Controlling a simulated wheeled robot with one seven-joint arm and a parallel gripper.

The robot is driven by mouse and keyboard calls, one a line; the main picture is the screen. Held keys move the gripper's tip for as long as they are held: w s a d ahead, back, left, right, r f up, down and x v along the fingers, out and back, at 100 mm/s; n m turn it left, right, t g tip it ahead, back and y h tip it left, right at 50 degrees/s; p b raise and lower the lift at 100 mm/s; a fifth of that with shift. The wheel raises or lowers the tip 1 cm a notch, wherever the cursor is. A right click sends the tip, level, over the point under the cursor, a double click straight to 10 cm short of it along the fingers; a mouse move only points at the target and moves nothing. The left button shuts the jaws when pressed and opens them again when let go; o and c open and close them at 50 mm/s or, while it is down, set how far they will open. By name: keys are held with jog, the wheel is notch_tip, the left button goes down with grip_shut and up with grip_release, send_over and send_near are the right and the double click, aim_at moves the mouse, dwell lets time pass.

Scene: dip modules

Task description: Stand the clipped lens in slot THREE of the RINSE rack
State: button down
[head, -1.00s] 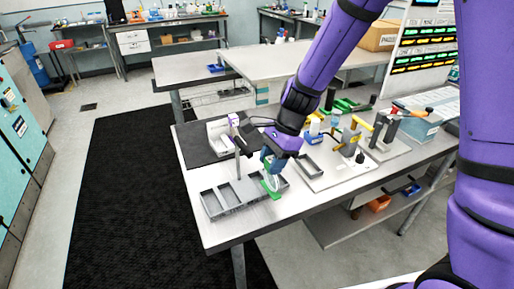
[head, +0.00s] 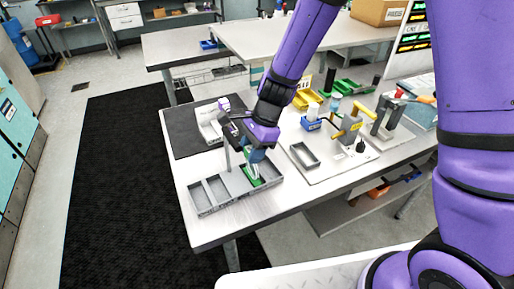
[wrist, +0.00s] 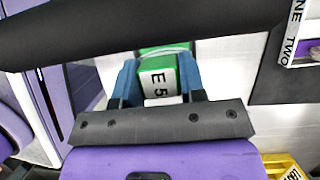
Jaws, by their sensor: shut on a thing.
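My gripper (head: 256,158) is shut on a green clip (head: 253,180), its blue fingers on either side of it. In the wrist view the clip (wrist: 160,75) carries a white label that reads "E 5". The lens itself I cannot make out. The clip is over the right part of a grey tray (head: 207,210) with several compartments; I cannot tell whether it touches. A white rack (head: 205,127) stands on the dark mat behind. In the wrist view a rack edge (wrist: 297,30) at the upper right reads "ONE" and "TWO". The word RINSE is not readable.
A thin grey post (head: 227,157) stands close left of my gripper. To the right are a small grey tray (head: 304,156), a yellow-and-grey stand (head: 348,130) and a blue holder (head: 311,124). Bare tabletop (head: 280,205) lies in front of the small tray.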

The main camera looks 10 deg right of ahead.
jog(key=shift+f, duration=0.15)
jog(key=c, duration=0.7)
grip_release()
jog(key=v, duration=1.2)
jog(key=s+d+r+n+t+h, duration=0.1)
jog(key=s+d+r+n+t, duration=0.1)
jog(key=s+d+r+n, duration=0.35)
jog(key=s+d+r+n+t, duration=0.2)
jog(key=s+d+r, duration=0.1)
jog(key=d+r, duration=0.4)
jog(key=s+d+r+n+t+h, duration=0.1)
jog(key=s+d+r+n, duration=0.1)
jog(key=s, duration=0.4)
jog(key=s+d+r+n+t+h, duration=0.1)
jog(key=s+d+r+n+h, duration=0.1)
jog(key=s+d+r+n, duration=0.1)
jog(key=shift+s+d+r+n+t, duration=0.35)
jog(key=shift+s+d+n, duration=0.3)
jog(key=shift+s+d, duration=0.75)
